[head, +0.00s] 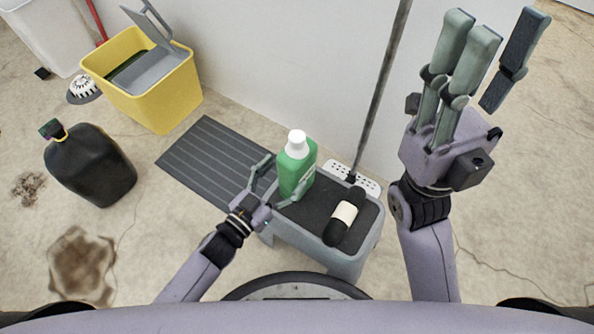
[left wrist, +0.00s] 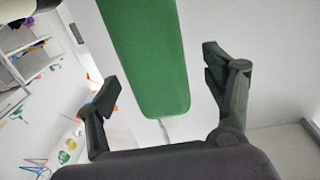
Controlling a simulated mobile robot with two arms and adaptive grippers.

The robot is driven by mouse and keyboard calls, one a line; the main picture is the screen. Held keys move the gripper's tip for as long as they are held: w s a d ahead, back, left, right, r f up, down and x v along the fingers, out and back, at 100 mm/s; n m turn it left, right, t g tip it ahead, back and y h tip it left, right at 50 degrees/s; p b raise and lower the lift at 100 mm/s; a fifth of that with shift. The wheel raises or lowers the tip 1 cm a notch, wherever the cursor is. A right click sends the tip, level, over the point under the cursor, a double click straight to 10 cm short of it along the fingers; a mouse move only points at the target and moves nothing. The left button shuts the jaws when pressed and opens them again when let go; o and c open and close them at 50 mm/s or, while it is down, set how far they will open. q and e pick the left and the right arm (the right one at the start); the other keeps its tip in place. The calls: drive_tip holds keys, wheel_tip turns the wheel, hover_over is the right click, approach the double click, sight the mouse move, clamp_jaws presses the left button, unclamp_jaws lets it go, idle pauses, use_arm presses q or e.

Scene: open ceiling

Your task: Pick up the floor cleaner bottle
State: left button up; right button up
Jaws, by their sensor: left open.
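The floor cleaner bottle (head: 296,165) is green with a white cap and stands upright on the grey stool's dark top (head: 285,212) in the head view. My left gripper (head: 282,181) is open, with one finger to each side of the bottle. In the left wrist view the green bottle (left wrist: 150,65) shows between the two spread fingers (left wrist: 160,85), with a gap on both sides. My right gripper (head: 490,60) is raised at the right, with its fingers apart and nothing between them.
A dark bottle with a pale label (head: 345,215) lies on the same stool. A mop (head: 378,100) stands behind it against the wall. A ridged mat (head: 205,160), a yellow bucket (head: 150,95) and a black jug (head: 90,165) are to the left.

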sight(298, 161)
use_arm(q)
drive_tip(key=b+x, duration=0.2)
drive_tip(key=x, duration=0.3)
drive_tip(key=shift+d+b, duration=0.2)
drive_tip(key=shift+b, duration=0.1)
drive_tip(key=shift+c, duration=0.5)
clamp_jaws()
drive_tip(key=shift+r, duration=0.25)
